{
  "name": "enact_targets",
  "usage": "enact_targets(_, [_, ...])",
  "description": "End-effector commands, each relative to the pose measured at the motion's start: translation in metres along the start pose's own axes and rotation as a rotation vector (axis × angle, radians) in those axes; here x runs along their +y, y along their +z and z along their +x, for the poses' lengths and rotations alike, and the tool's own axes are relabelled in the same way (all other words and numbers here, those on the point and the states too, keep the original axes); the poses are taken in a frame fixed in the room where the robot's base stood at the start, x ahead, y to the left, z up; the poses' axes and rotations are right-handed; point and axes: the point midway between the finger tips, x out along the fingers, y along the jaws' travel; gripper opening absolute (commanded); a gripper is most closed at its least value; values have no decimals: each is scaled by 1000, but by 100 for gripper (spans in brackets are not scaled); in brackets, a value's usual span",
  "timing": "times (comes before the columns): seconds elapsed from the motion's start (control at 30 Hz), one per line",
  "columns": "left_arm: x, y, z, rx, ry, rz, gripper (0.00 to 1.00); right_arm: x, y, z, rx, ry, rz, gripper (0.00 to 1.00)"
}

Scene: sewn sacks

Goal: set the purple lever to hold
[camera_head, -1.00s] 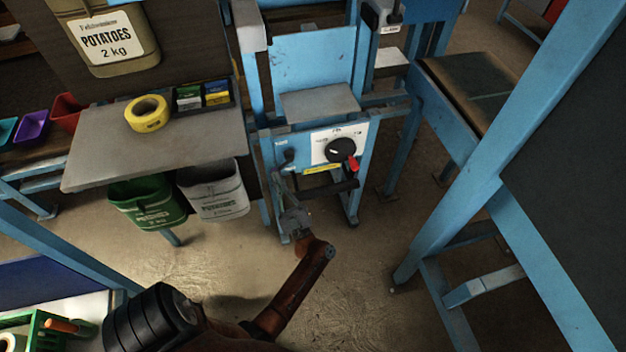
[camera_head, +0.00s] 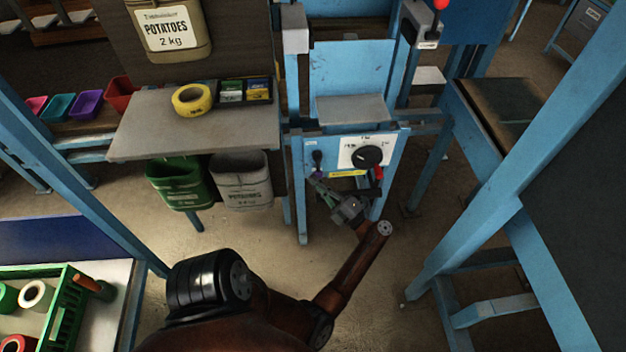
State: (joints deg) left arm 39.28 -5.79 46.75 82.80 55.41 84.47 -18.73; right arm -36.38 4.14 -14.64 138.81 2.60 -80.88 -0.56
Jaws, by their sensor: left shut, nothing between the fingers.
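The blue machine panel (camera_head: 389,151) in the middle carries a small dark lever mount (camera_head: 317,157) at its left. A small purple spot, seemingly the purple lever's grip (camera_head: 318,175), shows just below that mount. My left gripper (camera_head: 321,184) is shut and empty, with its fingertips right at this purple end. I cannot tell whether they touch. The gripper hides part of the panel's lower front. Lettering beside the lever is too small to read. My right gripper is not in view.
A black dial (camera_head: 368,156) on a white plate and a red handle (camera_head: 378,173) sit right of the lever. A grey shelf (camera_head: 140,135) with yellow tape (camera_head: 192,99) stands left, above green (camera_head: 174,185) and grey sacks (camera_head: 241,182). A blue frame (camera_head: 480,225) stands right.

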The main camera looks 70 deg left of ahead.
Motion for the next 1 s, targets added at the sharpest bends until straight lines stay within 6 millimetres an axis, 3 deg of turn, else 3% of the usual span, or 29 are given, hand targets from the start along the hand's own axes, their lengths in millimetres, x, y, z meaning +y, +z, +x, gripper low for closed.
enact_targets(0.33, [2,5,-5,0,-72,-73,0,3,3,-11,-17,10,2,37])
enact_targets(1.0, [5,2,-5,-6,-79,-81,0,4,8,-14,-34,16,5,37])
